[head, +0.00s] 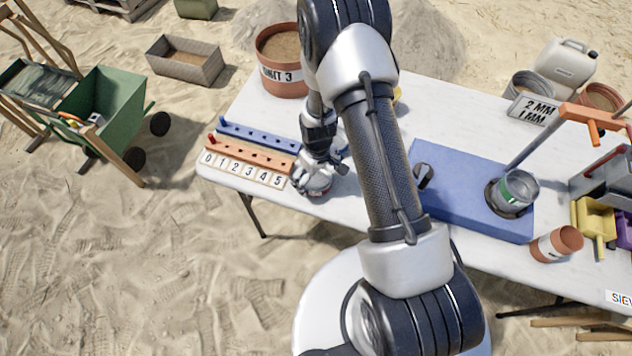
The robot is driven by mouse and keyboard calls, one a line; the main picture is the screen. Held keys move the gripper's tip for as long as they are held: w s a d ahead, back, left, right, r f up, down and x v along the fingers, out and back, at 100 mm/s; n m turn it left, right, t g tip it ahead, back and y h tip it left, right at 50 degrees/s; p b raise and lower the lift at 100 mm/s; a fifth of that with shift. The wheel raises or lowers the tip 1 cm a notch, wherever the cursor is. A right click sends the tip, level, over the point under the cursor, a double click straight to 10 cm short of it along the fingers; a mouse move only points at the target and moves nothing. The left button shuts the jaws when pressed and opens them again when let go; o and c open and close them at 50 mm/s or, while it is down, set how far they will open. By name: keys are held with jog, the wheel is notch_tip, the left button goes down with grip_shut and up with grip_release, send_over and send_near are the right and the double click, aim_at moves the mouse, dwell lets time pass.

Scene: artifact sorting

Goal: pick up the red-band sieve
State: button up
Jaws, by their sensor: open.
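A small round metal sieve with a reddish band (317,189) sits near the front edge of the white table, right of the number strip. My gripper (318,172) is open and is directly above or around this sieve, pointing down. Its fingers and wrist hide much of the sieve, and I cannot tell whether they touch it. A second sieve with a green band (516,188) is at the right end of the blue mat (455,170), in a dark round holder.
Numbered pegboards (245,160) lie just left of my gripper. A terracotta bucket (280,75) stands behind. A terracotta pot (557,244), yellow scoop (594,222), sign (532,108) and white jerrycan (566,65) crowd the right. My arm hides the table's middle.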

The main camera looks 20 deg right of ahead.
jog(key=shift+f, duration=0.1)
jog(key=shift+c, duration=0.2)
jog(key=c, duration=1)
